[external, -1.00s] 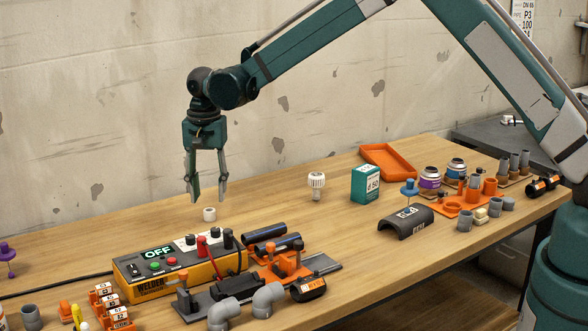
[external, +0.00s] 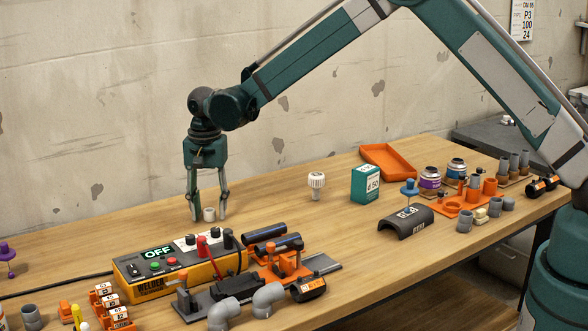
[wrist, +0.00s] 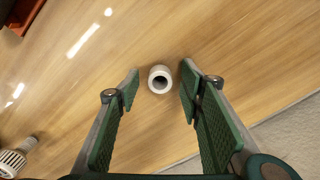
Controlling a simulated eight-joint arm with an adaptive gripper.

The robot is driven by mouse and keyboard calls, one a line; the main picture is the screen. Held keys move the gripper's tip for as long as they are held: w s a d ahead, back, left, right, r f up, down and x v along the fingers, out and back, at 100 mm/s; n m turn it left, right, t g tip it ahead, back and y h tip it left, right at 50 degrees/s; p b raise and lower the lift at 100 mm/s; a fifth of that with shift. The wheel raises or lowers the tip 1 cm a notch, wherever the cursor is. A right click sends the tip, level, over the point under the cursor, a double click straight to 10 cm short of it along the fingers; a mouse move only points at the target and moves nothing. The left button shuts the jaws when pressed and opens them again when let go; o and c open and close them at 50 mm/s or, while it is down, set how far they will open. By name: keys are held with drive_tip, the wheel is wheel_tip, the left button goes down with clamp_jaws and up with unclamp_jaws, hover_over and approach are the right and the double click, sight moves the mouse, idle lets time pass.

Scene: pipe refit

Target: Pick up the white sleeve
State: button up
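The white sleeve (external: 209,214) is a short hollow cylinder standing upright on the wooden table, behind the welder box. In the wrist view the sleeve (wrist: 160,79) shows from above with its dark bore, near the gap between the fingertips. My gripper (external: 208,212) is open and low over the table, with one finger on each side of the sleeve. In the wrist view the open fingers (wrist: 159,90) leave a visible gap on both sides of it, the right one narrower. I see no contact with the sleeve.
The yellow welder box (external: 180,268) stands in front, its display reading OFF. Black pipes (external: 265,235) lie in front to the right. A white ribbed fitting (external: 316,182) and a green box (external: 365,184) stand farther right. The table left of the sleeve is clear.

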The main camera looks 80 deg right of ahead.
drive_tip(key=shift+c, duration=0.5)
drive_tip(key=c, duration=0.7)
drive_tip(key=shift+r+p, duration=0.7)
drive_tip(key=shift+r, duration=4.3)
